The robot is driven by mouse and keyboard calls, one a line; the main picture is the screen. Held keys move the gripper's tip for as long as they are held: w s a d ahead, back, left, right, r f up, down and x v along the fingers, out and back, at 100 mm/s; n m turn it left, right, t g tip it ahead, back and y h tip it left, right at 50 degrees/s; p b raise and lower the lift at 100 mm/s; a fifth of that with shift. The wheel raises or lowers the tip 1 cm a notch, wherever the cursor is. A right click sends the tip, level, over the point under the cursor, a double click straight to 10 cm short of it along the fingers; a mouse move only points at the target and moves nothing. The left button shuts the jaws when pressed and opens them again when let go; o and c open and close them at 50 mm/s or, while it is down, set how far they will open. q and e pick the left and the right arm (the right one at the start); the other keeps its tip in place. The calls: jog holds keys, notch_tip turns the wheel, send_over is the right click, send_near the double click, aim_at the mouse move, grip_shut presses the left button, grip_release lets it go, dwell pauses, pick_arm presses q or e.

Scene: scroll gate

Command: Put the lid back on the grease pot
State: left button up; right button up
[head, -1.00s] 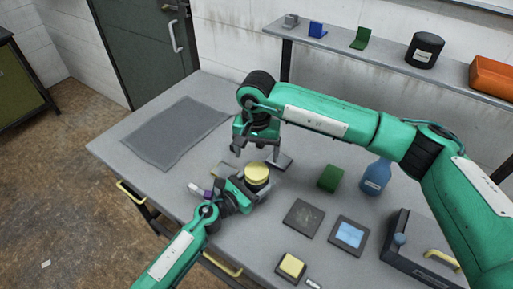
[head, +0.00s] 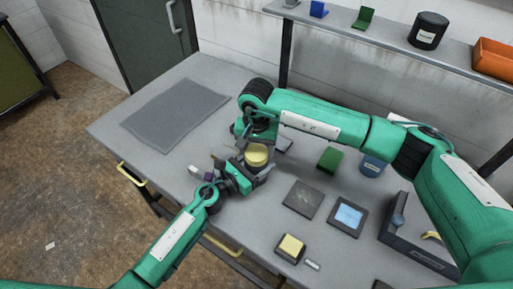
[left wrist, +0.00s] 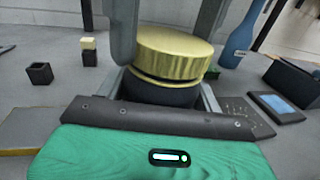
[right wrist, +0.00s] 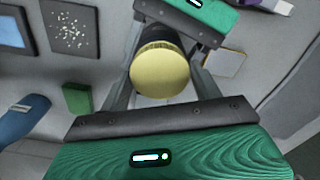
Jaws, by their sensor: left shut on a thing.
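The grease pot (left wrist: 160,90) is a dark, round pot on the grey table. The yellow lid (head: 256,155) sits on top of it, with a thin dark gap under its rim in the left wrist view (left wrist: 175,50). My left gripper (head: 250,174) is shut on the pot, its fingers on either side of the pot's body. My right gripper (head: 257,146) points down from above, its fingers apart on both sides of the lid. In the right wrist view the lid (right wrist: 160,70) lies between those fingers; whether they touch it is unclear.
A green block (head: 330,160), a blue bottle (head: 373,166), a dark plate (head: 302,199) and a blue-topped tile (head: 347,217) lie to the right. A grey mat (head: 175,110) lies clear at the left.

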jog(key=c, duration=0.4)
jog(key=shift+o, duration=0.2)
